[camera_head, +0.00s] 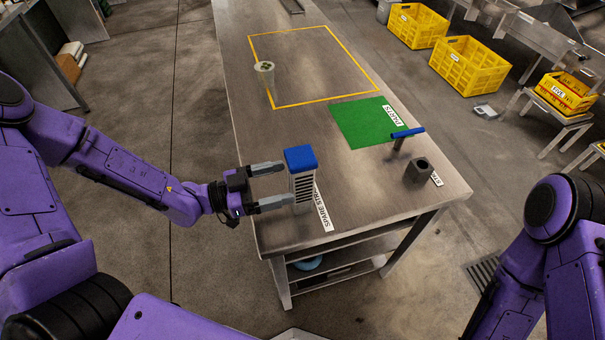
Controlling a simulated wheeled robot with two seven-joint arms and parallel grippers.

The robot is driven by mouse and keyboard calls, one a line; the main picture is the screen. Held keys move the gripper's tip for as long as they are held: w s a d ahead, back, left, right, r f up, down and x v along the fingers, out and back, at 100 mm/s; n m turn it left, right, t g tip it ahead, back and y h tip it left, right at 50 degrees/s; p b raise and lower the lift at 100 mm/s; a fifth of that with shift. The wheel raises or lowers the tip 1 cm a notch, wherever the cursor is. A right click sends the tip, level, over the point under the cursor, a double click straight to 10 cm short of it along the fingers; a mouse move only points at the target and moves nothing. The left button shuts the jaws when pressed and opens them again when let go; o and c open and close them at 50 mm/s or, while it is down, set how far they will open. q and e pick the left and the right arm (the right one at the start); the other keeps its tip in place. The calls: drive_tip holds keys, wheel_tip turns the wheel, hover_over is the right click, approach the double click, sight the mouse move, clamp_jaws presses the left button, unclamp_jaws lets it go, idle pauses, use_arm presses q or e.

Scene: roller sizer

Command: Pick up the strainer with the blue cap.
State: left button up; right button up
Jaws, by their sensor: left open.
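The strainer with the blue cap (303,183) stands upright near the front left of the metal table. Its body is grey with dark slots, and the square cap is bright blue. My left gripper (276,185) is open, with its two fingers pointing right toward the strainer. One finger reaches the far left side of the strainer and the other is in front of its lower part. I cannot tell whether the fingers touch it. My right gripper is out of view; only part of my right arm shows at the lower right.
The metal table (240,107) has a label (323,209) beside the strainer. Yellow crates (470,66) are beyond.

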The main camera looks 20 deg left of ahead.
sight(290, 181)
use_arm(q)
drive_tip(key=x, duration=0.4)
drive_tip(key=shift+w+d+f+p, duration=0.25)
drive_tip(key=shift+w+f+p, duration=0.1)
drive_tip(key=shift+w+p, duration=0.05)
drive_tip(key=shift+w+d, duration=0.25)
drive_tip(key=shift+d, duration=0.2)
drive_tip(key=shift+a, duration=0.1)
drive_tip(key=c, duration=1.2)
drive_tip(key=shift+r, duration=0.15)
